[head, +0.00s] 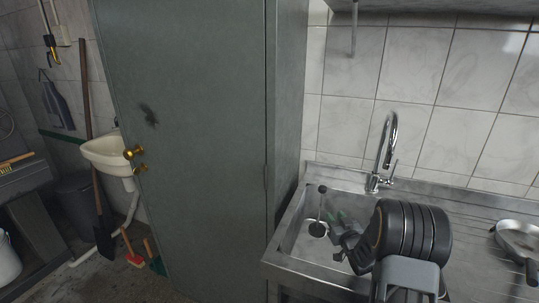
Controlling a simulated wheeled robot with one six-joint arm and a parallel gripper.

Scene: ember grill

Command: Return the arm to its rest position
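My arm rises at the lower right of the head view, a large black ribbed joint over a grey link, in front of the steel sink (283,245). Dark parts of my gripper (347,250) show just left of that joint, over the sink's front part. They are small and partly hidden by the arm, so I cannot tell whether the fingers are apart or together. I see nothing clearly held.
A chrome tap (388,150) stands behind the sink. A dark plunger-like tool (319,212) and something greenish (346,220) are in the basin. A pan (517,238) lies right on the counter. A tall grey-green cabinet (190,130) stands left. A shelf (440,6) hangs above.

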